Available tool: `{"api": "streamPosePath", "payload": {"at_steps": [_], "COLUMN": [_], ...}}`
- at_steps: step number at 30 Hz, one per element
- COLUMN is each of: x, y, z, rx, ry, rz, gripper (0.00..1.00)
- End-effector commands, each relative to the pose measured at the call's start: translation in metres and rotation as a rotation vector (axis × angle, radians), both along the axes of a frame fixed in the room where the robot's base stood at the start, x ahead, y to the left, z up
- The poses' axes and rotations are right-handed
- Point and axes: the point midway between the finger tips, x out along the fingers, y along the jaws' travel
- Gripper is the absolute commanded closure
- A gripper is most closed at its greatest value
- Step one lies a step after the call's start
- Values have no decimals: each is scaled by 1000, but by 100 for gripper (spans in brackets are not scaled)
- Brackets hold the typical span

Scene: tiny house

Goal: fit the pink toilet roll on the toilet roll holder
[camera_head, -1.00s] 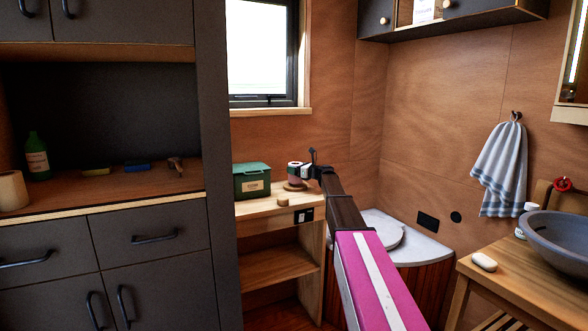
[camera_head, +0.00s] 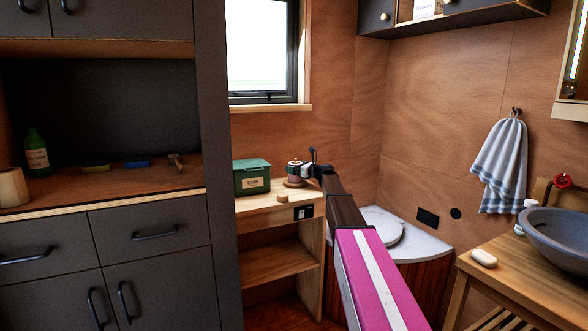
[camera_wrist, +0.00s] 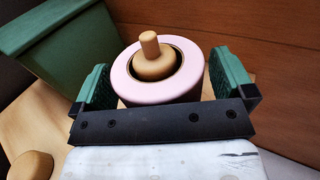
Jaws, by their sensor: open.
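The pink toilet roll (camera_wrist: 190,88) stands upright in the wrist view, around the wooden toilet roll holder (camera_wrist: 150,45), whose peg tip and rounded knob show through the roll's hole. My gripper (camera_wrist: 165,78) is open, with one green-padded finger on each side of the roll. A gap shows at the left finger; the right finger is close, and contact there cannot be told. In the head view my gripper (camera_head: 306,168) is at the roll, on the small wooden shelf. The holder's round base (camera_head: 294,184) shows below. The roll's lower edge is hidden in the wrist view.
A green box (camera_head: 252,178) stands left of the holder and also shows in the wrist view (camera_wrist: 62,40). A small wooden piece (camera_head: 283,197) lies in front. The wood wall is behind; the toilet's pale top (camera_head: 410,240) is to the right.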

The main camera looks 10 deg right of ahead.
Motion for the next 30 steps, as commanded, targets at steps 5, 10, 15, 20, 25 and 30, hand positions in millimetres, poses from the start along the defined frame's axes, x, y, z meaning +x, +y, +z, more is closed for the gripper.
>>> {"api": "streamPosePath", "payload": {"at_steps": [5,10,15,20,25,30], "x": [-10,-28,-50,-66,-72,-71], "y": [-9,-29,-53,-71,-79,-79], "z": [0,0,1,1,1,1], "rx": [0,0,-1,-1,-1,-1], "ry": [0,0,1,1,1,1], "rz": [0,-2,-3,-1,0,0], "gripper": [0,0,0,0,0,0]}}
